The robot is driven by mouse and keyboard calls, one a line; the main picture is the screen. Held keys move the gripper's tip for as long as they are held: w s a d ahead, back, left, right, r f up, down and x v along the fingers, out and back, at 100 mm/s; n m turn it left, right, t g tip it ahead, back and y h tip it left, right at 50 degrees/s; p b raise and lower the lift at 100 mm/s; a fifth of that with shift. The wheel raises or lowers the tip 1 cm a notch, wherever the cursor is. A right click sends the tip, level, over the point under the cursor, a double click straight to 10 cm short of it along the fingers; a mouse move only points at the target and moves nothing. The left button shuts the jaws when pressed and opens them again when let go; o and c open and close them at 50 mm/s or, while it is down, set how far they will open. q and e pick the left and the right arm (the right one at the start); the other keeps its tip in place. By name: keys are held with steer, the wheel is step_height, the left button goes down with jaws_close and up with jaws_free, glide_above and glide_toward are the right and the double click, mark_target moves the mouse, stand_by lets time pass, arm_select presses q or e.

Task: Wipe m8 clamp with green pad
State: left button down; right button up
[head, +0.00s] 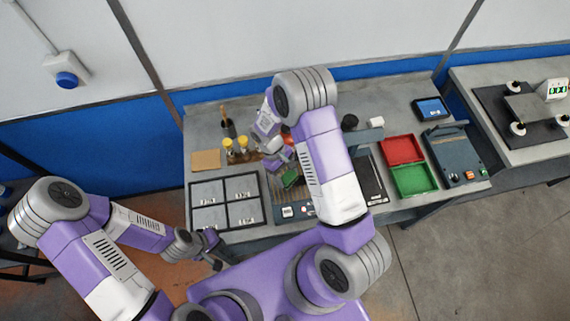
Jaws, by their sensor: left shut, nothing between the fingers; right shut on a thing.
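My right gripper (288,168) is over the middle of the bench, shut on a small green pad (290,179). The pad is just above or against a dark fixture (281,197) with small buttons at its front; I cannot tell whether it touches. I cannot pick out the m8 clamp; my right gripper and forearm hide part of this area. My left gripper (214,252) is shut and empty, low in front of the bench's front left edge.
A grey tray with several labelled compartments (225,204) lies left of the fixture. Behind it are yellow-topped bottles (229,144) and a brown pad (206,160). Right are a red tray (402,149), a green tray (413,180) and a dark instrument (456,155).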

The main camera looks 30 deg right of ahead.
steer(key=shift+r+p, duration=1.6)
steer(key=shift+r, duration=1.1)
steer(key=shift+s+f, duration=0.1)
